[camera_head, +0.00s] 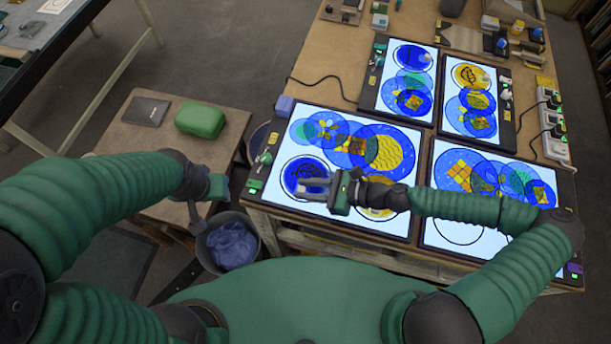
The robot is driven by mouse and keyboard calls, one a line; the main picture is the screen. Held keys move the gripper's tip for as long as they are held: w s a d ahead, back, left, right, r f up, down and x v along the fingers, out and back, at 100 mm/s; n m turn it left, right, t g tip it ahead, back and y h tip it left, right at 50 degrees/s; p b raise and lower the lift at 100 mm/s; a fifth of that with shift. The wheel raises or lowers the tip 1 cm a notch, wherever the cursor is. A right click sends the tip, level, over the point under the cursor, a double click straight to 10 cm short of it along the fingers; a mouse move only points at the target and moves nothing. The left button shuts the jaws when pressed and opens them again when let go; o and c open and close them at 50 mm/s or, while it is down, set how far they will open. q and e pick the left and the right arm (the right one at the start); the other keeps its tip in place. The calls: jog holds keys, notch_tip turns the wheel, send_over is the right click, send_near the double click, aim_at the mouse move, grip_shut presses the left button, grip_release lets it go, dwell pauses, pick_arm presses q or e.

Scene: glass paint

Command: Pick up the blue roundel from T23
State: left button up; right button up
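A dark blue roundel (292,170) with a drawn pattern lies inside a black ring at the left of the near-left light panel (345,118). My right gripper (301,189) reaches over it from the right. Its two grey fingers look apart, one above the other, and cover the roundel's lower part. I cannot tell whether they touch it. My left gripper (196,216) hangs to the left of the panel, above the floor between the side table and the bin; its finger state is unclear. No T23 label is readable.
Other light panels (455,200) with overlapping blue, teal and yellow discs fill the workbench (310,75). A low side table (150,185) holds a green case (200,119) and a dark flat item (146,111). A bin with a blue bag (232,245) stands below the bench's left edge.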

jog(key=shift+d, duration=0.1)
grip_shut()
dwell(1.0)
